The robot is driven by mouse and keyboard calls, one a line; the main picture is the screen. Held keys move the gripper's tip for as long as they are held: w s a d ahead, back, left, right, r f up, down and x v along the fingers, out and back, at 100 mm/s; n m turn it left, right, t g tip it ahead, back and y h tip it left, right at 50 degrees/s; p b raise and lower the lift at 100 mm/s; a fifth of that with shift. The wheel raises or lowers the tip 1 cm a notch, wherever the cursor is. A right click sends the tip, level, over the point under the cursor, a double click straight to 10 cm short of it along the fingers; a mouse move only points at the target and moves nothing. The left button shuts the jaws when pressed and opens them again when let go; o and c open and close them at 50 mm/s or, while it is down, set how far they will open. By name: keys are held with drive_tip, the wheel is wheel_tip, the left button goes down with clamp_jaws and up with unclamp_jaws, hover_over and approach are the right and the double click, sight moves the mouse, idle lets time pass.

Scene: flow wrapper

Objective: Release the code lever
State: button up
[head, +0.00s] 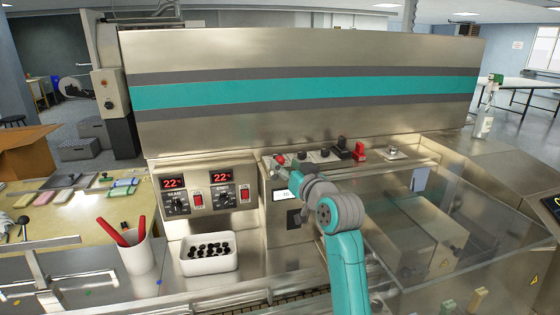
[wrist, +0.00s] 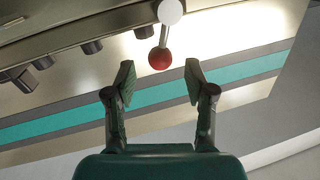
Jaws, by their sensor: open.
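The code lever shows in the wrist view as a red ball knob (wrist: 160,59) on a short metal stem below a pale round hub (wrist: 170,12). In the head view I take the small red knob (head: 281,160) at the left end of the top ledge to be the same one. My gripper (wrist: 160,82) is open, its two fingers spread either side of the knob's line. The knob appears just past the fingertips, with no visible contact. In the head view my gripper (head: 292,168) is small and partly hidden by my wrist.
Several dark knobs (wrist: 92,47) line the ledge beside the lever. A red switch (head: 360,151) stands farther right. The steel cover with a teal stripe (head: 300,92) rises behind. A clear guard (head: 460,220) is at right; a white bin (head: 209,265) and cup (head: 137,252) are lower left.

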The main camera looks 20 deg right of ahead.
sight(282, 162)
drive_tip(key=shift+w+a, duration=0.2)
drive_tip(key=shift+w, duration=0.8)
drive_tip(key=shift+w+a, duration=0.2)
drive_tip(key=shift+w, duration=0.75)
clamp_jaws()
